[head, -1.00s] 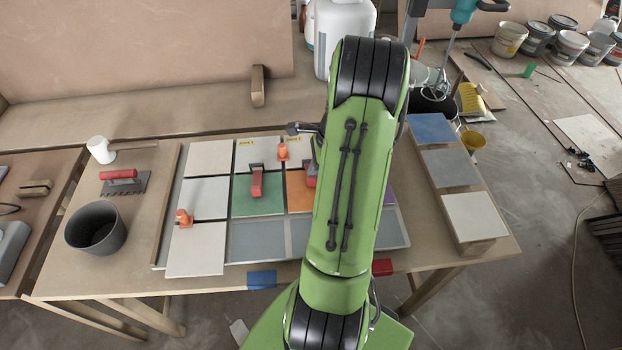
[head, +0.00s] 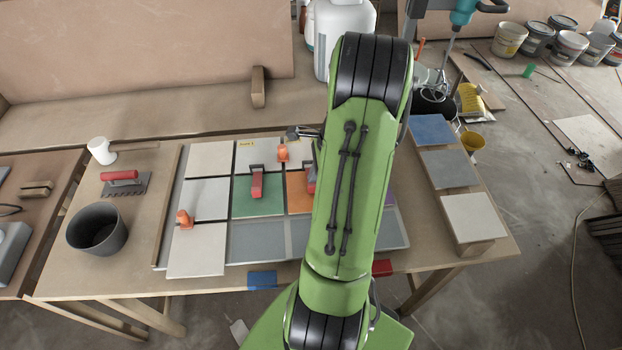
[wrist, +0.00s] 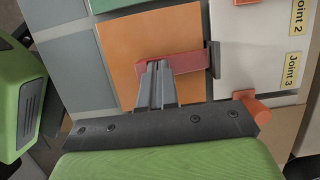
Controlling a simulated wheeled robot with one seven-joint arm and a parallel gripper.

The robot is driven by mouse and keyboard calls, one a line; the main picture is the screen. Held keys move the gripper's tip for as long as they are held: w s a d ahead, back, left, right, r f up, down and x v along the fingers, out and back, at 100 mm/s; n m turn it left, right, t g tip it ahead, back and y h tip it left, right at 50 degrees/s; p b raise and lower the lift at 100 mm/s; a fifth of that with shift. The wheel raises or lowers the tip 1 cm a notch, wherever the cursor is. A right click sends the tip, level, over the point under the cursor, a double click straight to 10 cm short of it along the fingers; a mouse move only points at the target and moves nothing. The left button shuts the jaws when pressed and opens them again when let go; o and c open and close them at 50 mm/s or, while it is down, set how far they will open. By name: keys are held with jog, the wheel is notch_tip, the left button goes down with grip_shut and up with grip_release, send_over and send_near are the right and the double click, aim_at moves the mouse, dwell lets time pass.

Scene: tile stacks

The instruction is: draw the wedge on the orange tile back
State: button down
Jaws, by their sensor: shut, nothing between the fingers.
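The orange tile (head: 297,195) lies right of the green tile (head: 258,200) in the head view, partly hidden by my arm. In the wrist view the orange tile (wrist: 122,55) fills the upper middle. A red wedge (wrist: 188,62) lies across it, its right end at a dark upright plate (wrist: 213,60) by the pale tile. The head view shows only part of this wedge (head: 311,178) beside my arm. My gripper (wrist: 157,68) is shut and empty, its fingertips overlapping the wedge's left end in the wrist view. I cannot tell whether they touch it.
Another red wedge (head: 257,185) sits on the green tile. Orange pieces stand on the pale tiles (head: 282,152) and at the left (head: 184,218); one is close to my gripper's right side (wrist: 258,108). A dark bucket (head: 97,230) and trowel (head: 122,182) are left.

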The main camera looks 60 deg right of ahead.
jog(key=shift+w+d+r+p, duration=0.1)
jog(key=shift+r+p, duration=1.15)
jog(key=shift+r, duration=0.15)
jog(key=shift+w+d+r+p, duration=0.1)
jog(key=shift+r+p, duration=1.1)
jog(key=shift+r, duration=0.2)
jog(key=shift+f, duration=0.1)
jog(key=p+v, duration=0.4)
jog(key=v, duration=1.2)
jog(key=shift+f, duration=0.15)
